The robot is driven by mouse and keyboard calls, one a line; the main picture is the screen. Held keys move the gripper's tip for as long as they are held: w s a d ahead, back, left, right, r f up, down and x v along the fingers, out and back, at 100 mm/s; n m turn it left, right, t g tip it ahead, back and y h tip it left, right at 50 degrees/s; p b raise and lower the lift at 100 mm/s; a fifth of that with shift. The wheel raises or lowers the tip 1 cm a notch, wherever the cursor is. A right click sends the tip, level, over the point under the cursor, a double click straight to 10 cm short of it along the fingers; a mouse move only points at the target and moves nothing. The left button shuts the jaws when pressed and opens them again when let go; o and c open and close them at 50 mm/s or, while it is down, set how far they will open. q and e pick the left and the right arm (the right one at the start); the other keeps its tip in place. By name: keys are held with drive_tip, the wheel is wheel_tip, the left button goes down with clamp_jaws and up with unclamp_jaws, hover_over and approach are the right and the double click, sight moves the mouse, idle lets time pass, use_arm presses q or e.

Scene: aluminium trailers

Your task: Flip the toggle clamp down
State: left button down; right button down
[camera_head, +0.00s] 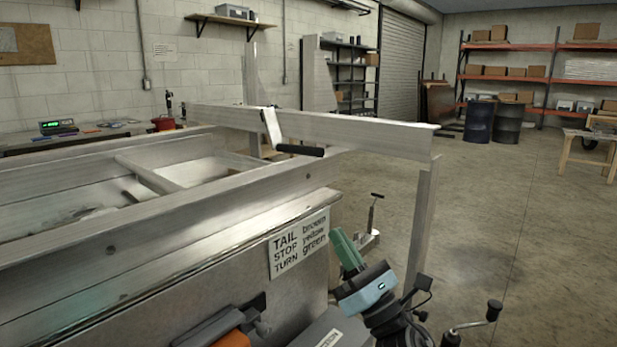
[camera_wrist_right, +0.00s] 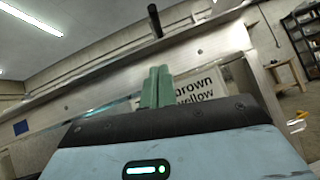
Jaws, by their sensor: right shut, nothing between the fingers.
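A toggle clamp with a bright metal arm (camera_head: 272,128) and a black grip (camera_head: 299,150) sits on the long aluminium beam (camera_head: 345,130). Its grip sticks out toward me, roughly level. In the right wrist view a black grip (camera_wrist_right: 154,20) shows above the rail, beyond the fingers. My right gripper (camera_head: 345,248), light blue with green fingers, is below and right of the clamp in the head view. It is apart from the clamp, near the label plate (camera_head: 298,243). Its fingers (camera_wrist_right: 157,87) are together and empty. I cannot make out my left gripper.
The aluminium trailer frame (camera_head: 165,235) fills the left. A post (camera_head: 423,225) stands under the beam's right end. A crank handle (camera_head: 493,311) is at bottom right. An orange and black object (camera_head: 232,338) lies at the bottom edge.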

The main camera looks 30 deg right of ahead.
drive_tip(key=shift+s, duration=0.1)
drive_tip(key=w+r+p, duration=0.5)
drive_tip(key=w+r, duration=0.3)
drive_tip(key=r, duration=0.2)
drive_tip(key=shift+a+r+p, duration=0.25)
drive_tip(key=shift+a+p, duration=0.05)
drive_tip(key=shift+w, duration=0.1)
idle(0.4)
